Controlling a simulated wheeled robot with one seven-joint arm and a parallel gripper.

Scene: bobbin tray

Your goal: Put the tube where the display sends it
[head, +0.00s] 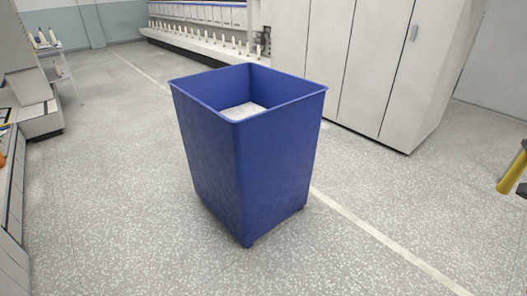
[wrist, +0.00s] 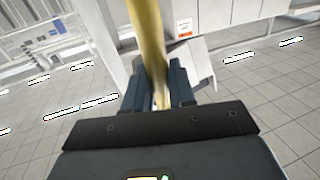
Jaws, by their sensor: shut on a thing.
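My gripper (wrist: 158,88) is shut on a yellow tube (wrist: 148,35), which stands up between the two fingers in the wrist view. In the head view the tube (head: 512,174) shows at the right edge, tilted, with a dark bit of my gripper beside it. A tall blue bin (head: 215,150) stands upright on the floor in the middle of the head view, apart from the tube. Its top is open and something whitish (head: 243,111) lies inside. I cannot make out a display with readable content in either view.
Tall pale cabinets (head: 345,60) stand behind the bin on the right. A long machine with a row of white bobbins (head: 220,40) runs along the back. A small stand with cones (head: 45,42) is at far left. The speckled floor around the bin is clear.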

